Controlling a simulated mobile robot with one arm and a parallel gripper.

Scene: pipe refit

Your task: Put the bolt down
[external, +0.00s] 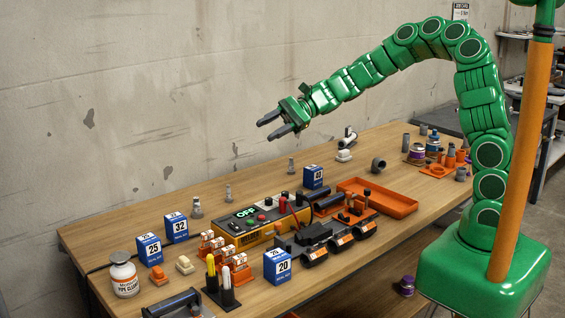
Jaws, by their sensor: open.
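My gripper (268,128) is open, with nothing visible between its dark fingers. It hangs in the air above the back part of the wooden workbench (255,176), pointing left. I cannot tell for sure which thing is the bolt.
An orange tray (392,208) lies at the right. A yellow-and-black device with a green display (247,212) sits mid-bench. Blue numbered boxes, such as the 32 box (176,228), stand around it. A white jar (124,280) is at the left. The back strip has free room.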

